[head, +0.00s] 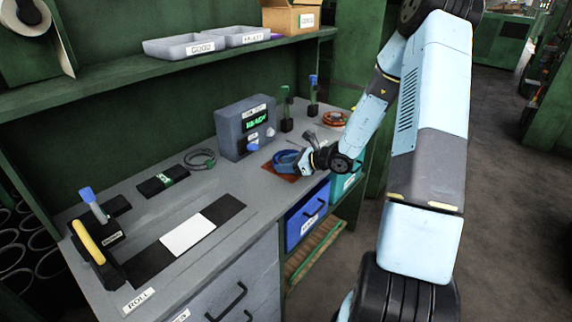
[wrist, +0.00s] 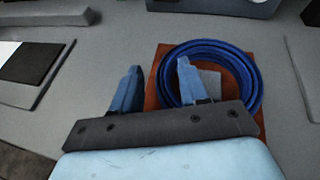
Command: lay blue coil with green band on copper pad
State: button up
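A blue coil (head: 285,156) lies on the copper pad (head: 274,170) near the bench's front edge. In the wrist view the coil (wrist: 254,84) is a ring lying within most of the pad (wrist: 163,51). No green band can be made out on it. My gripper (wrist: 158,65) has its two blue fingers apart. The right finger overlaps the inside of the ring; the left finger is outside it, left of the pad. I cannot tell whether either touches the coil. In the head view my gripper (head: 303,157) is just right of the coil.
A grey box with a lit green display (head: 245,127) stands behind the pad. A grey-green coil (head: 200,158) lies to its left, an orange coil (head: 334,118) farther back right. Upright posts (head: 286,112) stand behind. A blue drawer (head: 307,214) is below.

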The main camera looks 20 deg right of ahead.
jog(key=shift+o, duration=0.3)
jog(key=shift+d, duration=0.1)
jog(key=v, duration=1.2)
jog(key=s+a+r+n+g+h, duration=0.3)
jog(key=s+a+r+n+g, duration=0.3)
jog(key=s+a+r+n, duration=0.6)
jog(key=s+d+r+n+t+h, duration=0.1)
jog(key=s+d+r+n+h, duration=0.1)
jog(key=s+r+n, duration=0.4)
jog(key=s+d+r+n+t+h, duration=0.1)
jog(key=s+d+r+n+h, duration=0.2)
jog(key=s+r+n+h, duration=0.2)
jog(key=s+r+n, duration=0.2)
jog(key=s+r, duration=0.1)
jog(key=s, duration=0.1)
jog(key=shift+s+d+t, duration=0.15)
jog(key=shift+s+t, duration=0.1)
jog(key=shift+t, duration=0.15)
jog(key=shift+c, duration=0.5)
